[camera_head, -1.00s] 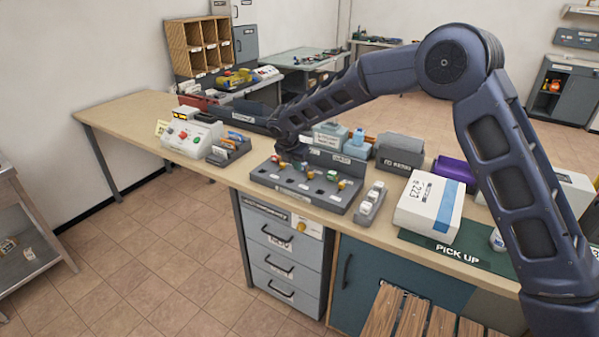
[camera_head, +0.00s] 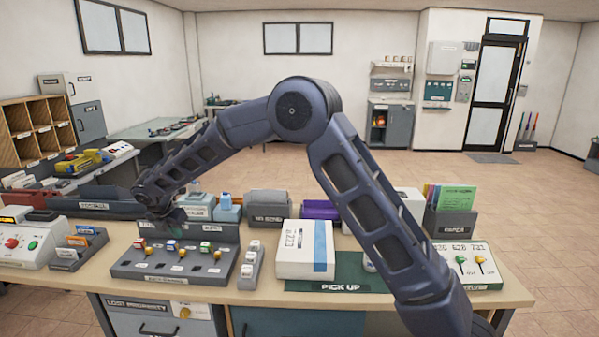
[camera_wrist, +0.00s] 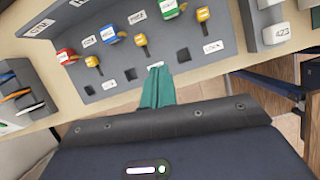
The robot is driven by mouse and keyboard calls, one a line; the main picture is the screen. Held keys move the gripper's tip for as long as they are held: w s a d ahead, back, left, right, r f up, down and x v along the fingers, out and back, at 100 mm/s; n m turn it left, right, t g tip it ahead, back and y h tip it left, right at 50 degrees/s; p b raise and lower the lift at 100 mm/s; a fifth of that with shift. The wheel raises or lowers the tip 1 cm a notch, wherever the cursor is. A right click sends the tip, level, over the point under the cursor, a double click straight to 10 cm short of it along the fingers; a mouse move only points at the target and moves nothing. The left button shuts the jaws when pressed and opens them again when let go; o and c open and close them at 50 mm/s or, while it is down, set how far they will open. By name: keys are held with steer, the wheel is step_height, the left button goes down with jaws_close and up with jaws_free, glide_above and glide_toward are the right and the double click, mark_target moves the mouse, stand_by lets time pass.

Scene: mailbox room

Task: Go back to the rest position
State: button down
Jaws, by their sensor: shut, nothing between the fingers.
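My gripper (camera_wrist: 157,88) shows in the wrist view as a pair of teal fingers, shut with nothing between them. It is over the front edge of the grey key panel (camera_wrist: 110,101), close to a small label. Some slots are empty.
A white box (camera_head: 294,252) sits on the green pick-up mat (camera_head: 345,287). A grey holder (camera_head: 249,272) with white blocks is beside the key panel. Open floor lies behind the desk.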

steer(key=w+d+r+m, duration=0.4)
steer(key=w+d+r, duration=0.15)
steer(key=d, duration=0.55)
steer(key=w+d+r+m, duration=0.4)
steer(key=d+r, duration=0.3)
steer(key=d, duration=0.4)
steer(key=s+d+r+m, duration=0.1)
steer(key=d+r+m, duration=0.25)
steer(key=d, duration=0.75)
steer(key=d+r+m, duration=0.3)
steer(key=d+m, duration=0.2)
steer(key=d, duration=0.5)
steer(key=s+d+r+m, duration=0.1)
steer(key=s+d+m, duration=0.3)
steer(key=d, duration=0.5)
steer(key=s+d+r+m, duration=0.2)
steer(key=s+d+m, duration=0.2)
steer(key=d, duration=0.4)
steer(key=s+d+f+m, duration=0.2)
steer(key=s+d+m, duration=0.3)
steer(key=s+d, duration=0.1)
steer(key=s+d+f+m, duration=0.2)
steer(key=s+d+m, duration=0.3)
steer(key=s, duration=0.3)
steer(key=shift+s+d+f, duration=0.35)
steer(key=shift+d, duration=0.15)
